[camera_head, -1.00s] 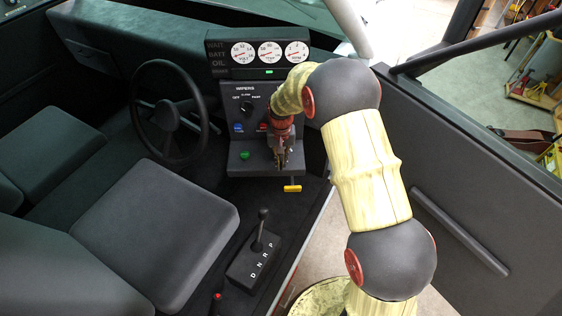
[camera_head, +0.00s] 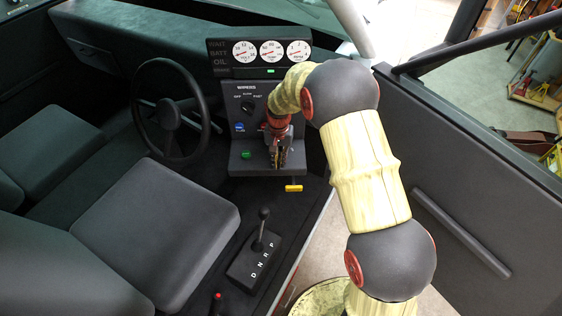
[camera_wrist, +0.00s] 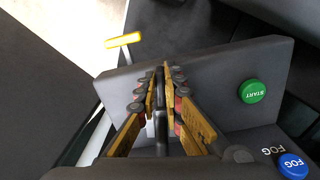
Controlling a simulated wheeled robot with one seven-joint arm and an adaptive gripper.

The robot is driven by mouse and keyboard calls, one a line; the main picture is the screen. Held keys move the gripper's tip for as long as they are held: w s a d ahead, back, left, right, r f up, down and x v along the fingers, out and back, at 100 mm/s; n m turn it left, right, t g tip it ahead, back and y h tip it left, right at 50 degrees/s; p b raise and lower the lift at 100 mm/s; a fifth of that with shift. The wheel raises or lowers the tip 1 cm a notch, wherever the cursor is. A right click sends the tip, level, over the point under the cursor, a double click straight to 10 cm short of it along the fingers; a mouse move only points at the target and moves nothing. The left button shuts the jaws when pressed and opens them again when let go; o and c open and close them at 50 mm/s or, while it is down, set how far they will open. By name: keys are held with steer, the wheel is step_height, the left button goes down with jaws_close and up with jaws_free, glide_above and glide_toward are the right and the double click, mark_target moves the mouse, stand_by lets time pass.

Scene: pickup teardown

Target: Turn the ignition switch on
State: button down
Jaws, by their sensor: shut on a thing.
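My gripper (camera_head: 279,160) reaches down in front of the lower part of the dark dash panel. In the wrist view its two fingers (camera_wrist: 161,75) are close together around a thin dark piece (camera_wrist: 160,98), which appears to be the ignition switch. The fingers hide most of the switch, so its exact turn position cannot be read. A green START button (camera_wrist: 252,92) sits on the panel's lower ledge to the right of the fingers; it also shows in the head view (camera_head: 246,155), left of my gripper.
The wiper knob (camera_head: 247,105) and a blue FOG button (camera_wrist: 293,166) are close by on the panel. A yellow handle (camera_head: 293,188) sticks out below the ledge. The gauge cluster (camera_head: 221,72) is above; the steering wheel (camera_head: 170,117) and gear lever (camera_head: 262,230) stand nearby.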

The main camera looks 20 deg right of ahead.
mark_target(268, 160)
steer(key=shift+w+a+m+b, duration=0.15)
steer(key=shift+w+a+m, duration=0.2)
steer(key=shift+m, duration=0.55)
steer(key=shift+w+a+m+b, duration=0.15)
steer(key=shift+w+a+m, duration=0.2)
steer(key=shift+m, duration=0.55)
steer(key=shift+w+a+m+b, duration=0.2)
steer(key=shift+a+m, duration=0.25)
steer(key=shift+m, duration=0.45)
steer(key=shift+w+a+m, duration=0.25)
steer(key=shift+w+m, duration=0.3)
steer(key=shift+m, duration=0.5)
steer(key=shift+w+a+m, duration=0.25)
steer(key=shift+w+m, duration=0.3)
steer(key=shift+m, duration=0.5)
steer(key=shift+w+r+m, duration=0.1)
steer(key=shift+w+m, duration=0.05)
steer(key=shift+m, duration=0.15)
steer(key=c, duration=1.9)
jaws_free()
step_height(268, 160, up, 12)
steer(key=shift+f, duration=0.1)
